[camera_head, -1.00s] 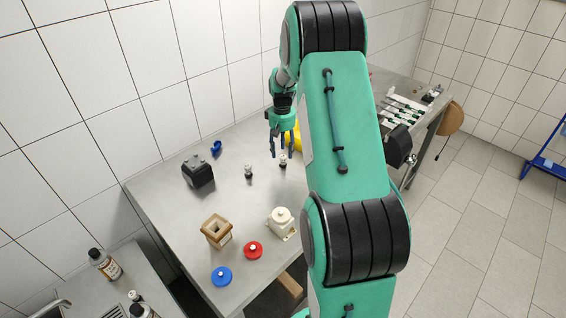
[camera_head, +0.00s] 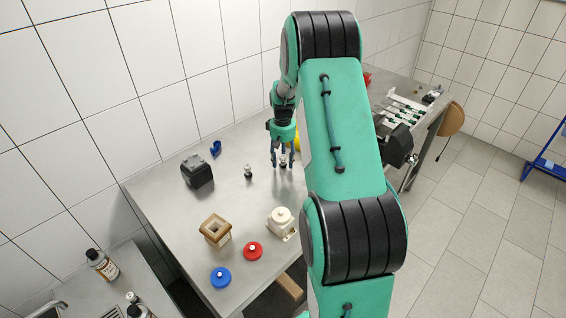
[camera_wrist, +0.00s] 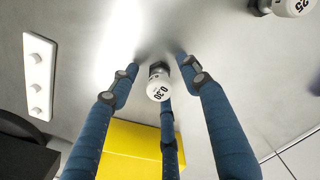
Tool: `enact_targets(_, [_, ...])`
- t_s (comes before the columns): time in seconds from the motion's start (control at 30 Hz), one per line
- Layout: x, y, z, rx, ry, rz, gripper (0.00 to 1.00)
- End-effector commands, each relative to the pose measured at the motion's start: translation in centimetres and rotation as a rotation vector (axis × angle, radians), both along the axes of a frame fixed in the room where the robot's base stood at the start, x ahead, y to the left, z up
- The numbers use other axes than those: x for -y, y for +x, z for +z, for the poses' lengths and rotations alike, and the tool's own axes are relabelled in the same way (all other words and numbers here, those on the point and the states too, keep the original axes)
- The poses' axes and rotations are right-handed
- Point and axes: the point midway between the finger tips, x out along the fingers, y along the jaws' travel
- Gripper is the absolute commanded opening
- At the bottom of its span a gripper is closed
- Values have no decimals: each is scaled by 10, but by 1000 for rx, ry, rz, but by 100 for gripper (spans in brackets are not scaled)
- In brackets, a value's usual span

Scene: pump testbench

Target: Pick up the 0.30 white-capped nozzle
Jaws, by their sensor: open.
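The 0.30 white-capped nozzle (camera_wrist: 158,90) stands on the metal table, its cap marked "0.30" facing the wrist camera. In the head view the nozzle (camera_head: 283,161) is small and sits between my fingers. My gripper (camera_head: 282,164) is open and points down around it. In the wrist view the blue fingers of my gripper (camera_wrist: 160,75) surround the nozzle, with gaps visible at the sides. Whether the third finger touches it I cannot tell. A second white-capped nozzle (camera_wrist: 292,6), marked "25", stands apart at the top right; in the head view a nozzle (camera_head: 248,171) stands left of my gripper.
A yellow object (camera_wrist: 135,150) lies close behind my fingers. A white strip with knobs (camera_wrist: 38,75) is at the left. On the table (camera_head: 165,205) are a black block (camera_head: 197,171), a brown box (camera_head: 215,230), a white pump part (camera_head: 281,222), and red (camera_head: 252,251) and blue (camera_head: 220,277) discs.

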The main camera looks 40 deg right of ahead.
Motion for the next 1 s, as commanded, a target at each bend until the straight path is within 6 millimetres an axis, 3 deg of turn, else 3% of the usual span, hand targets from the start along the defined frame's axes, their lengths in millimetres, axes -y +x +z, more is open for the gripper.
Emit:
enact_targets(0.17, [0, 0, 0, 0, 0, 0, 45])
enact_targets(0.4, [0, 0, 0, 0, 0, 0, 0])
enact_targets(0.77, [0, 0, 2, 1, 0, 0, 0])
enact_targets(1.0, [0, 1, 17, 1, 0, 0, 0])
